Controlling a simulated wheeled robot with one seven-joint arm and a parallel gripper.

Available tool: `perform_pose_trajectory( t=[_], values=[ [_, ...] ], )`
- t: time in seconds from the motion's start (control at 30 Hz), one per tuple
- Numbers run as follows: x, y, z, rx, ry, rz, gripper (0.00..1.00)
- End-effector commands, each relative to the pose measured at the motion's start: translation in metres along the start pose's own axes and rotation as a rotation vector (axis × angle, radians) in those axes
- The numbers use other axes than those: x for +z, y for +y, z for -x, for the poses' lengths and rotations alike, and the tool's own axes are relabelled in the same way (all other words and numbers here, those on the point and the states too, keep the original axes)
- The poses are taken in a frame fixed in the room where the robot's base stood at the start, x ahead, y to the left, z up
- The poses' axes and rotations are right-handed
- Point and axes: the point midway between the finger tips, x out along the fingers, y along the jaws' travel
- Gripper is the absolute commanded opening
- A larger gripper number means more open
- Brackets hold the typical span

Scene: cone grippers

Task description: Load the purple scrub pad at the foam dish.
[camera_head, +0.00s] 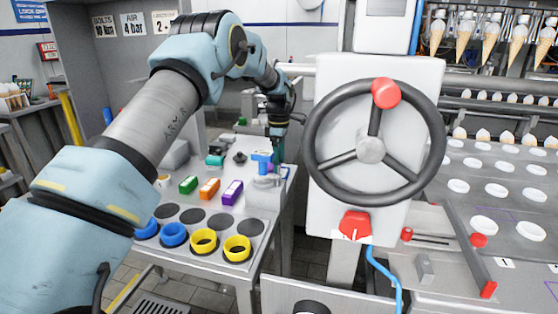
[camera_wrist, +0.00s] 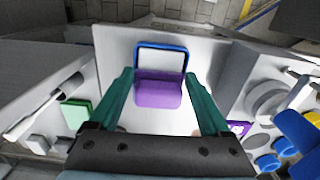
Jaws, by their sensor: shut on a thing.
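My gripper (camera_head: 277,143) reaches over the far right part of the grey workbench. In the wrist view its teal fingers (camera_wrist: 162,78) are shut on the purple scrub pad (camera_wrist: 158,93), which sits between the fingertips. A pale panel with a blue rim (camera_wrist: 162,57) is just beyond the pad; I cannot tell whether they touch.
Green (camera_head: 188,184), orange (camera_head: 209,188) and purple (camera_head: 231,193) labelled blocks lie on the bench. Blue rings (camera_head: 173,235) and yellow rings (camera_head: 236,247) line its front. A blue-topped object (camera_head: 262,157) stands by the gripper. A large handwheel (camera_head: 370,150) rises to the right.

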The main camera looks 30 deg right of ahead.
Motion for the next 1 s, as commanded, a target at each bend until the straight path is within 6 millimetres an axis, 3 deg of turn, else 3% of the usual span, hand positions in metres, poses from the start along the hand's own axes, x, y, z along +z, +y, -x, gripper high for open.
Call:
perform_pose_trajectory(
  t=[1.0],
  values=[
    [0.0000, -0.0001, -0.0055, 0.000, 0.000, -0.001, 0.37]
  ],
)
